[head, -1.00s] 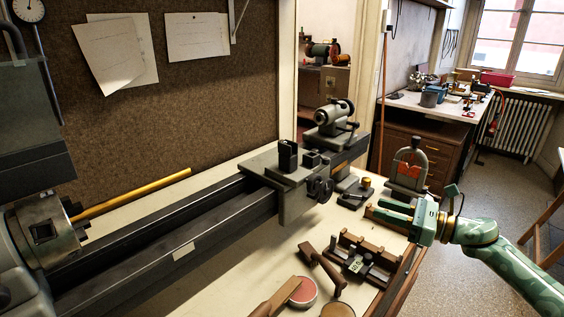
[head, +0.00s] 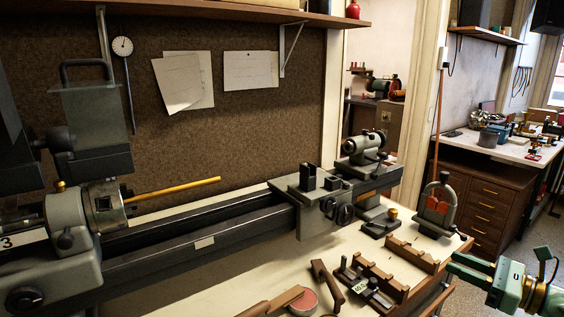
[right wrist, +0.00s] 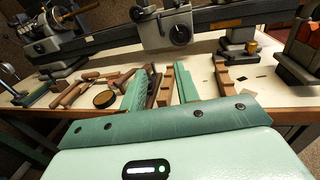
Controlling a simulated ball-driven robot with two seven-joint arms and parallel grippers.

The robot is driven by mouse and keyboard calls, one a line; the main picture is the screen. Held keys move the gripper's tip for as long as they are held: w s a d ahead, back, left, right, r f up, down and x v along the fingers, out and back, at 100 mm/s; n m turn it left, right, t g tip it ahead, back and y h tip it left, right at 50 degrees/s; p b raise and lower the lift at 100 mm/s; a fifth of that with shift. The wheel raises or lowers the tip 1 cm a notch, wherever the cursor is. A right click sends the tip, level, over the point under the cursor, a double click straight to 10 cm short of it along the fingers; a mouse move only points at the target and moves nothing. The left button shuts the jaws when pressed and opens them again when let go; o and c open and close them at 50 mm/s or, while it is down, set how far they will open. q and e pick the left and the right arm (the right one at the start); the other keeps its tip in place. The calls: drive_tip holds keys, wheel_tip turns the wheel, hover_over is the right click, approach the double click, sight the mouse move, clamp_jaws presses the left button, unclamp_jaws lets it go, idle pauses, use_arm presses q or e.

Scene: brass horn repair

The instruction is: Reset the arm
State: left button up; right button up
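My right gripper (head: 453,268) is at the lower right of the head view, by the right end of the bench, pointing left. In the right wrist view its two green fingers (right wrist: 162,88) stand apart. Wooden blocks on the bench show between and beyond them, and I see nothing held. My left gripper is not in view.
A lathe (head: 200,243) with a brass rod (head: 175,188) runs along the bench. Near my right gripper are a notched wooden block (head: 412,255), a wooden rack (head: 372,282) and a grey fixture with red pads (head: 437,205). A round red tin (head: 304,303) and wooden-handled tools lie in front.

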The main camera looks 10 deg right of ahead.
drive_tip(key=d+f+m+t+h, duration=0.2)
drive_tip(key=d+f+m+h, duration=0.8)
drive_tip(key=m, duration=0.7)
drive_tip(key=s+d+f+m+g+h, duration=0.1)
drive_tip(key=s+f+m+g, duration=0.1)
drive_tip(key=s+f+m, duration=0.45)
drive_tip(key=s+f+m+g+h, duration=0.1)
drive_tip(key=s+f+m+g, duration=0.15)
drive_tip(key=f, duration=0.75)
drive_tip(key=s+d+f+m+g+h, duration=0.1)
drive_tip(key=s+f+m+g+h, duration=0.1)
drive_tip(key=s+f+m, duration=0.45)
drive_tip(key=s+a+f+m+g+y+p, duration=0.1)
drive_tip(key=s+a+f+m+g, duration=0.2)
drive_tip(key=s+a+f, duration=0.5)
drive_tip(key=s+a+f+m+g+p, duration=0.15)
drive_tip(key=s+a+f+g, duration=0.3)
drive_tip(key=s+f, duration=0.65)
drive_tip(key=s+a+f+m+g+y, duration=0.1)
drive_tip(key=s+a+f, duration=0.1)
drive_tip(key=s+a, duration=0.6)
drive_tip(key=s+a+f+m+g+y, duration=0.1)
drive_tip(key=s+a+g+y, duration=0.1)
drive_tip(key=s+a, duration=0.6)
drive_tip(key=a, duration=0.5)
drive_tip(key=shift+a+f, duration=0.15)
drive_tip(key=shift+f, duration=0.25)
